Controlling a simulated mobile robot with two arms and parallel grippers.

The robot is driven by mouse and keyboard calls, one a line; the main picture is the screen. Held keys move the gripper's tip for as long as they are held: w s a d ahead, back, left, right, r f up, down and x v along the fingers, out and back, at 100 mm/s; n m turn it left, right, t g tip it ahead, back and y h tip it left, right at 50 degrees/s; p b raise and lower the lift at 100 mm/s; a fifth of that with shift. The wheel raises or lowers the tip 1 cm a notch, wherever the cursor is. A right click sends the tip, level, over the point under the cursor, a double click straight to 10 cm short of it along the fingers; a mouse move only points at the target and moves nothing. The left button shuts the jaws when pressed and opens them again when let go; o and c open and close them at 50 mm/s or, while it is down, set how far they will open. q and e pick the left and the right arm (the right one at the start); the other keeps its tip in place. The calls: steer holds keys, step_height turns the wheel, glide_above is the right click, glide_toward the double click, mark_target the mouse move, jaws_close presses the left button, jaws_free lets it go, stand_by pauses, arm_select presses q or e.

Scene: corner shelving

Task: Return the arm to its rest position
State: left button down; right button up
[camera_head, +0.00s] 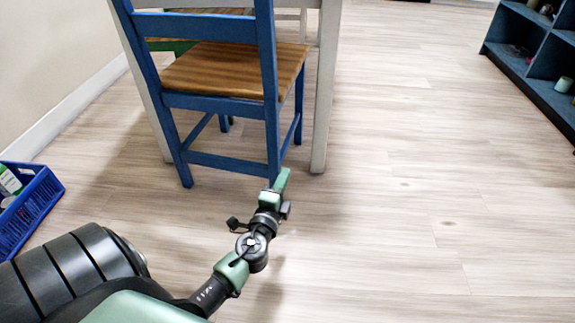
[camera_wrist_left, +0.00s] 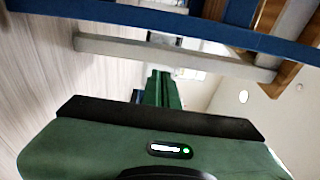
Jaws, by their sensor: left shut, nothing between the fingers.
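My left arm comes in from the lower left of the head view and reaches up over the floor. Its green left gripper (camera_head: 281,180) is shut and empty, pointing toward the foot of a blue chair. In the left wrist view the green fingers (camera_wrist_left: 162,90) show close together with nothing between them. My right gripper is in neither view.
A blue chair (camera_head: 269,90) with a wooden seat stands just beyond the gripper, by a white table leg (camera_head: 325,90). A blue basket (camera_head: 28,212) sits at the left edge. Blue shelving (camera_head: 545,90) stands at upper right. The floor (camera_head: 420,190) at right is clear.

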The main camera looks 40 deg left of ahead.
arm_select(q)
steer(key=shift+v, duration=0.85)
